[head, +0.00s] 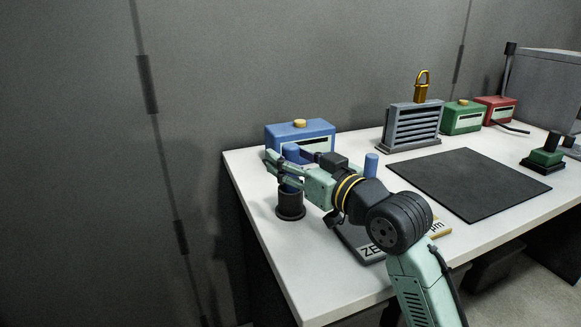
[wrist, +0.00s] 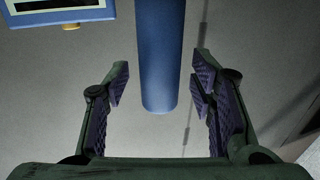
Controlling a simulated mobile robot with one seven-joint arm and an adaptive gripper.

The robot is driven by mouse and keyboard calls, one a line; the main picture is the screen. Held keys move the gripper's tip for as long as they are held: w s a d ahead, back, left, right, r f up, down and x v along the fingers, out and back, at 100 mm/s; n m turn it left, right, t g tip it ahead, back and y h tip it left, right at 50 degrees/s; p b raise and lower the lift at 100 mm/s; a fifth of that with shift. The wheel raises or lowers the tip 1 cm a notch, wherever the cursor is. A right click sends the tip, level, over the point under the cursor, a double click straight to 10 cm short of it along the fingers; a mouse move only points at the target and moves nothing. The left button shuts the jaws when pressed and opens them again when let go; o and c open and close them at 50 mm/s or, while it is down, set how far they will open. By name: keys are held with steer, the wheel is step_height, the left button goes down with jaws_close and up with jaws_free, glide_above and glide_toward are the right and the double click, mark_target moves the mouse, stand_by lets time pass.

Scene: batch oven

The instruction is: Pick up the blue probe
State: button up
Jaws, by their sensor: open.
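The blue probe (head: 291,153) stands upright in a black cup-shaped holder (head: 290,207) near the table's left edge. My gripper (head: 284,168) is level, at the upper part of the probe, and hides some of it. In the wrist view the probe (wrist: 161,55) hangs into the picture between the two open fingers (wrist: 160,85), with a visible gap on each side. The gripper is open and holds nothing.
A blue box (head: 318,134) with a yellow knob stands behind my gripper. A short blue cylinder (head: 371,163) stands to the right. A grey vented unit (head: 413,125), a green box (head: 463,118) and a red box (head: 497,108) line the back. A dark mat (head: 470,182) lies flat.

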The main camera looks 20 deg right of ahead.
steer(key=shift+w+a, duration=0.1)
steer(key=shift+w, duration=0.2)
steer(key=shift+c, duration=0.3)
jaws_close()
stand_by(0.6)
